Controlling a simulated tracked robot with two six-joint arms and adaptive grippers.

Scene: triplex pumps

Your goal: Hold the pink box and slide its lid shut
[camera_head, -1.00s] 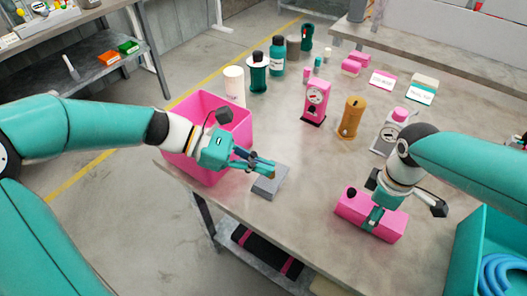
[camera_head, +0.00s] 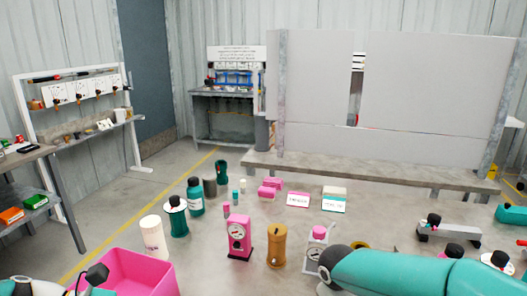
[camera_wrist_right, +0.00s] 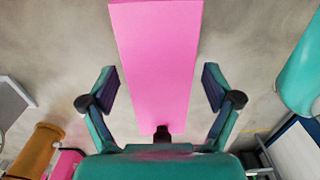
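The pink box (camera_wrist_right: 156,60) shows in the right wrist view as a long pink body with a small black knob (camera_wrist_right: 162,132) at its near end. The two fingers of my right gripper (camera_wrist_right: 159,72) stand open on either side of it, with a narrow gap at each side. I cannot make out the lid's position from here.
A pink bin (camera_head: 125,272) stands at the lower left.

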